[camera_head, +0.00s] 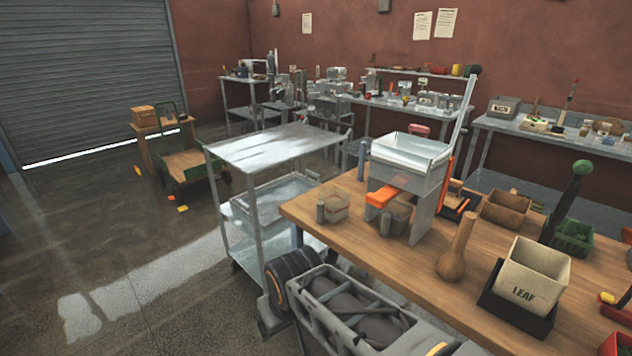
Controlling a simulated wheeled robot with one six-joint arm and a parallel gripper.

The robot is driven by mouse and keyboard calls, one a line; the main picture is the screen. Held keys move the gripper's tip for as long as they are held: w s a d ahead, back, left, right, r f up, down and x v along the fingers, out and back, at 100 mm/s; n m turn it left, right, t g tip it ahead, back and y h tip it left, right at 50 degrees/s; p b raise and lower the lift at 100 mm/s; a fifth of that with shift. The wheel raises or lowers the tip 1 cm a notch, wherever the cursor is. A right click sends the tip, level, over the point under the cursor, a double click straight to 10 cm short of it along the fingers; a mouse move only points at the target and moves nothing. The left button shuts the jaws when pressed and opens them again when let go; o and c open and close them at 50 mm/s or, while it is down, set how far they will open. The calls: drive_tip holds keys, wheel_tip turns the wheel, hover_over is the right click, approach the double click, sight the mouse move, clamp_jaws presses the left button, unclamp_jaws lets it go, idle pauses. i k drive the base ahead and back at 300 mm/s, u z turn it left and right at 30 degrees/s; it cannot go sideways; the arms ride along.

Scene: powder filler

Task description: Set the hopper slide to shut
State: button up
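The powder filler's metal hopper (412,146) stands on the wooden bench, an open-topped silver bin on grey side plates. Under it an orange slide (382,197) sticks out at the left front, so part of it lies outside the hopper. How far it reaches inside is hidden. A tall thin grey lever or post (459,115) rises at the hopper's right side. A dark, rounded container (396,217) stands below the slide. My gripper is not in view.
A metal cart (275,147) stands left of the bench. The floor farther left is mostly clear.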

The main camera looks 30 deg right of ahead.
sight(379, 199)
drive_tip(key=z, duration=1.3)
